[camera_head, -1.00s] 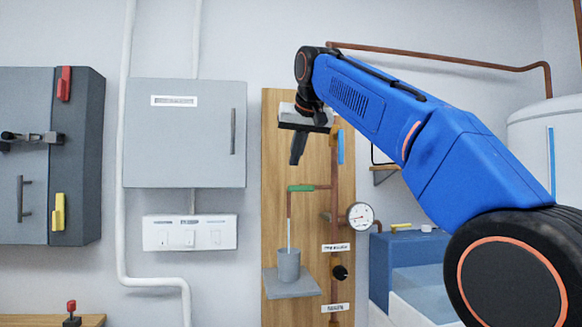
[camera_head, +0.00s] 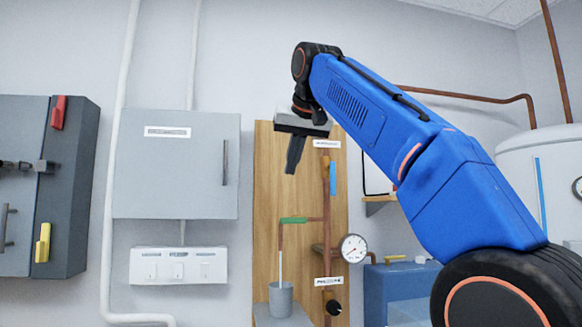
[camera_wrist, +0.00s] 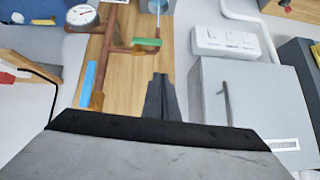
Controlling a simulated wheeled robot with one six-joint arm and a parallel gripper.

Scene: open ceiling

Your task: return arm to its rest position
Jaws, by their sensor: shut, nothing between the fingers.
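My gripper (camera_head: 293,155) hangs below my blue arm, in front of the top of a wooden board (camera_head: 268,190). Its fingers are together and hold nothing. In the wrist view my gripper (camera_wrist: 158,82) also shows shut, with the board (camera_wrist: 122,65) behind it. No object touches the fingers in either view.
The board carries copper piping with a green handle (camera_head: 294,220), a blue handle (camera_head: 333,178), a gauge (camera_head: 353,248) and a grey cup (camera_head: 281,300). A grey cabinet (camera_head: 178,180) is left of my gripper. A white tank (camera_head: 540,165) stands at right.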

